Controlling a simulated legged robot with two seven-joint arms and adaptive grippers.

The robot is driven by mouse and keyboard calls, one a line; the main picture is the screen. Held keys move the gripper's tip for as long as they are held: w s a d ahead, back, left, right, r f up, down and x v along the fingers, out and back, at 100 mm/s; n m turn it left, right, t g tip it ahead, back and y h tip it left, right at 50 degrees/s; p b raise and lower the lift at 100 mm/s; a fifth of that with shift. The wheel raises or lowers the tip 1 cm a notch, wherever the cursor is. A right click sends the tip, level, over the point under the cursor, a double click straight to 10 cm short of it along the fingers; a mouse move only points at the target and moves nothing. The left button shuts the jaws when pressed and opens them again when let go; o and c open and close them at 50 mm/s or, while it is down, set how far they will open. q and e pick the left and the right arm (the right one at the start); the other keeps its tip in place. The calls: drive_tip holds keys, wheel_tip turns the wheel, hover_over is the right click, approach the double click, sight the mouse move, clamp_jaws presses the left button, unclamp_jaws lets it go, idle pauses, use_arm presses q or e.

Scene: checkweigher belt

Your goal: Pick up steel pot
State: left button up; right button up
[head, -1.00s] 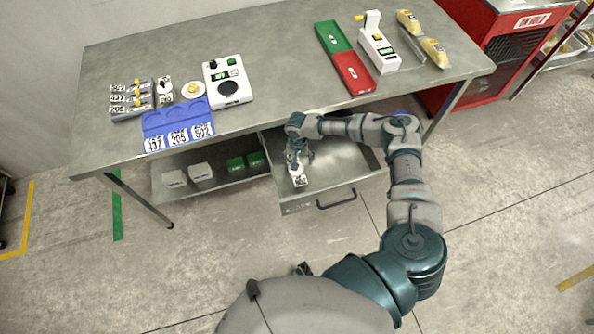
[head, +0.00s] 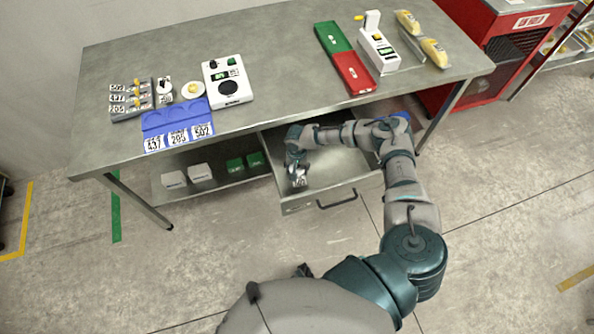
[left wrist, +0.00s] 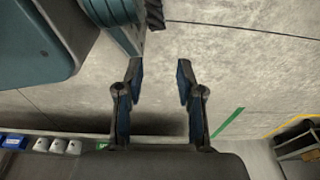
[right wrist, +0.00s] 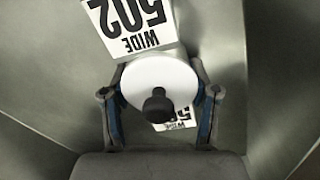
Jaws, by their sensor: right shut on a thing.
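My right gripper (right wrist: 160,105) is shut on the steel pot (right wrist: 140,75), with one finger at each side of its pale round top. In the head view the right gripper (head: 297,168) is inside the open drawer (head: 335,172); the pot is too small there to make out clearly. My left gripper (left wrist: 160,82) is open and empty over the floor.
White and green boxes (head: 235,166) stand on the lower shelf. The floor in front is clear.

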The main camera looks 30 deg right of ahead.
drive_tip(key=shift+a, duration=0.25)
